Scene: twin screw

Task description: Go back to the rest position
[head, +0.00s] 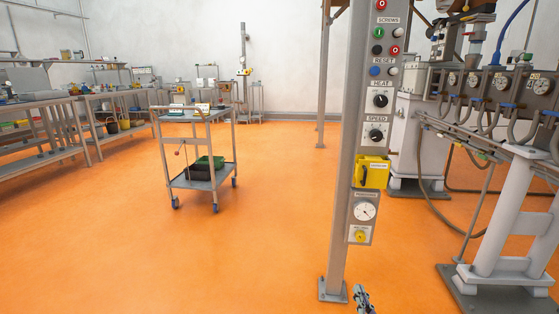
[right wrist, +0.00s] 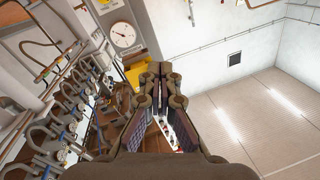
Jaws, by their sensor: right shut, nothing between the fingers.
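My right gripper (head: 362,298) shows at the bottom edge of the head view, low beside the foot of the control post (head: 345,200). In the right wrist view its two fingers (right wrist: 160,72) are together at the tips, shut with nothing between them. Beyond the fingers there are the post's round gauge (right wrist: 123,35) and part of the yellow box (right wrist: 138,72). The gripper looks apart from the post, though the exact gap is hard to tell. My left gripper is in neither view.
The post carries buttons, HEAT and SPEED knobs (head: 377,135) and a yellow box (head: 372,172). Machinery on a grey stand (head: 500,225) fills the right side. A wheeled cart (head: 200,185) stands left of centre, with benches (head: 60,110) at far left. The orange floor between is clear.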

